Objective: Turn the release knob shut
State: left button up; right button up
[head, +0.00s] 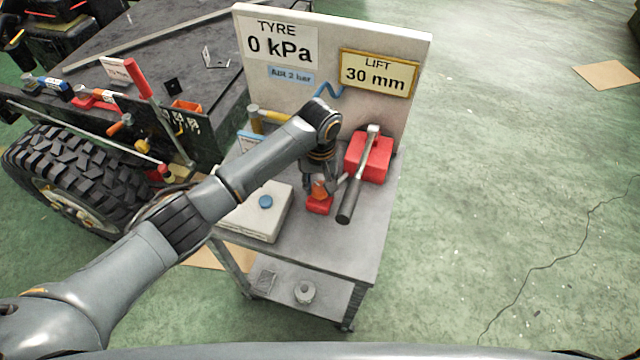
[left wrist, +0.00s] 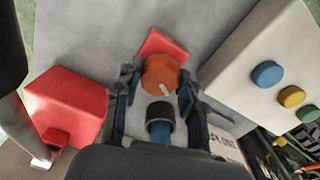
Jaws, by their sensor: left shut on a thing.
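The orange release knob (head: 319,188) stands on a small red base (head: 319,207) on the cart top. In the left wrist view the knob (left wrist: 160,75) is faceted, with a short white mark on its face pointing toward the lower right. My left gripper (head: 318,184) reaches down over it from above. In the left wrist view my left gripper's fingers (left wrist: 160,84) are on both sides of the knob, shut on it. The fingers hide part of the knob in the head view. My right gripper is not in view.
A red block (head: 372,163) with a black-handled lever (head: 350,200) stands right of the knob. A pale box (head: 252,213) with coloured buttons is on its left. The panel (head: 415,70) behind reads TYRE 0 kPa and LIFT 30 mm.

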pick_arm(q)
jog(key=shift+r+m+p, duration=0.1)
jog(key=shift+m+p, duration=0.8)
jog(key=shift+m, duration=0.3)
jog(key=m+p, duration=0.1)
jog(key=m, duration=0.1)
jog(key=shift+m, duration=0.4)
jog(key=m+p, duration=0.1)
jog(key=m, duration=0.3)
jog(key=shift+m+p, duration=0.45)
jog(key=shift+m, duration=0.85)
jog(key=o, duration=1.2)
